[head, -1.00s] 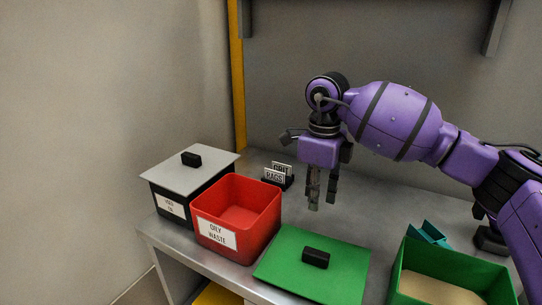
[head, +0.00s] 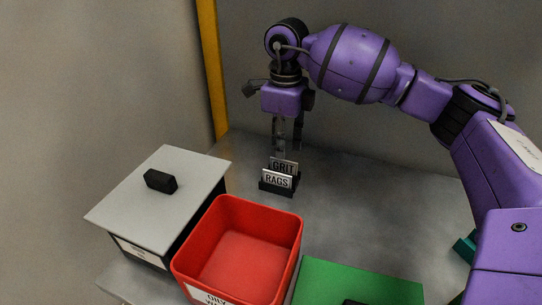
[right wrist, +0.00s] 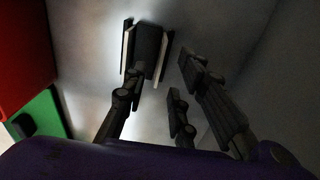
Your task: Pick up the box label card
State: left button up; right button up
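Two label cards stand upright in a small black holder (head: 275,188) on the metal table: a GRIT card (head: 284,167) behind and a RAGS card (head: 277,180) in front. My right gripper (head: 287,142) points down just above and behind the cards, apart from them in the right wrist view. There its fingers (right wrist: 155,92) are spread and empty, with the card holder (right wrist: 147,48) beyond them. The cards' printed faces cannot be read in that view. My left gripper is not in view.
A black box with a grey lid (head: 150,195) and a red open bin (head: 245,250) stand left and in front of the holder. A green lid (head: 350,282) lies at the front. The table (head: 370,205) right of the holder is clear.

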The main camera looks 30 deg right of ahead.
aim_at(284, 161)
jog(key=shift+s+f, duration=0.15)
jog(key=shift+f, duration=0.3)
notch_tip(284, 161, down, 4)
jog(key=shift+d+f, duration=0.15)
jog(key=shift+f, duration=0.25)
jog(key=shift+c, duration=0.2)
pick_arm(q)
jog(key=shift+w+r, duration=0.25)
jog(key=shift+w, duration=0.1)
pick_arm(e)
grip_shut()
